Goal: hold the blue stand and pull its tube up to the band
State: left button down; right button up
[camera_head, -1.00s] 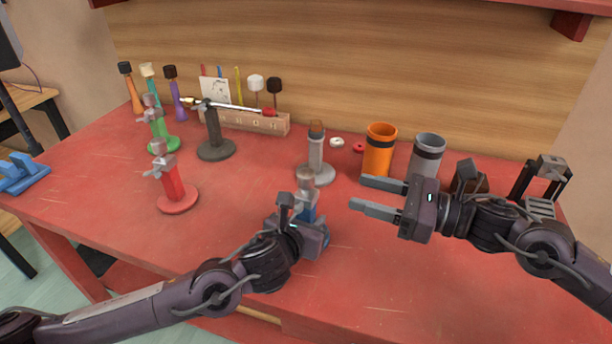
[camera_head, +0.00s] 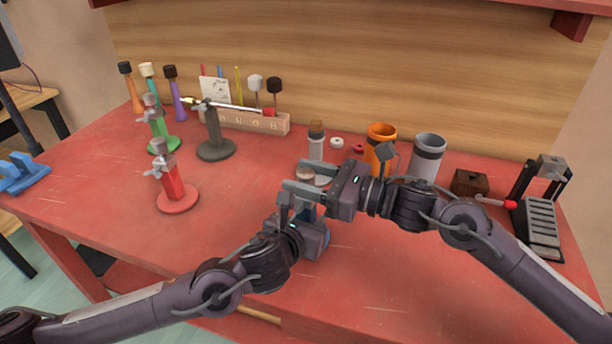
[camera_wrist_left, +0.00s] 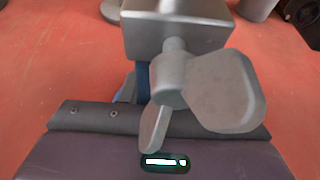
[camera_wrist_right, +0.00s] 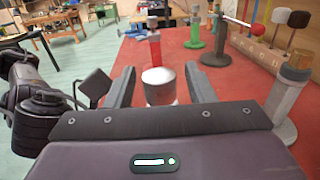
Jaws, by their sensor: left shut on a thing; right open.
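The blue stand (camera_head: 308,213) is at the middle front of the table, mostly hidden by my grippers. My left gripper (camera_head: 298,222) is shut on it, low down. In the left wrist view its grey collar block (camera_wrist_left: 175,35) and wing screw (camera_wrist_left: 222,92) stand just beyond the jaws, with a strip of blue (camera_wrist_left: 143,80) below. My right gripper (camera_head: 292,182) is open above the left one, fingers level. In the right wrist view the tube's round grey top (camera_wrist_right: 158,78) is between the two fingers, with gaps on both sides. I see no band on this tube.
A grey stand (camera_head: 316,148) is just behind the right gripper. Orange (camera_head: 380,140) and grey (camera_head: 427,158) cups are behind the right arm. Red (camera_head: 175,190), green (camera_head: 158,130) and dark (camera_head: 213,140) stands are to the left. The front-left table is clear.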

grip_shut()
jog(key=shift+r, duration=1.45)
grip_release()
jog(key=shift+d+f, duration=0.1)
